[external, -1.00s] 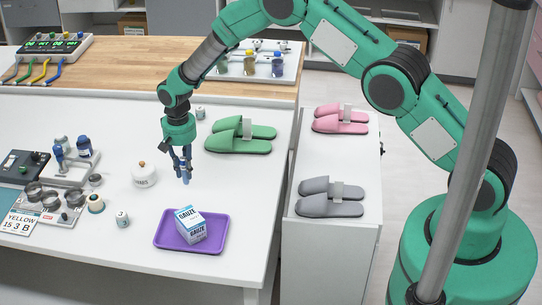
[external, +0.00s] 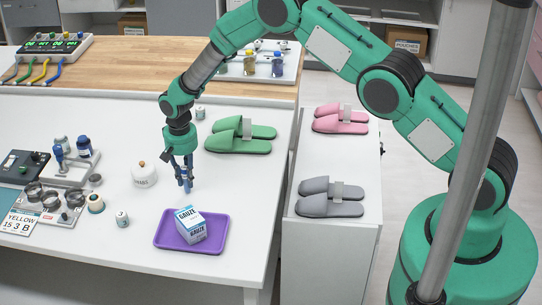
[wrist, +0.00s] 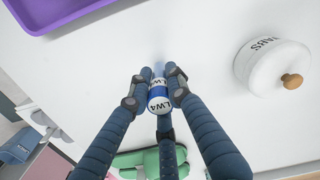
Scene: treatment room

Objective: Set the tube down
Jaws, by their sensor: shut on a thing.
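My gripper (external: 184,183) is shut on a small blue-and-white tube (wrist: 158,97). In the wrist view the tube sits between the fingertips, and its end, lettered "LW4", faces the camera. In the external view the fingers point down over the white table (external: 120,255), and the tube shows as a bit of blue (external: 187,186) between them. The tube is low over the table; I cannot tell whether it touches the surface.
A white lidded jar (external: 143,175) stands left of my gripper. A purple tray (external: 163,243) with a gauze box (external: 191,225) lies in front. Green slippers (external: 238,146) lie behind to the right. Bare table surrounds the tube.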

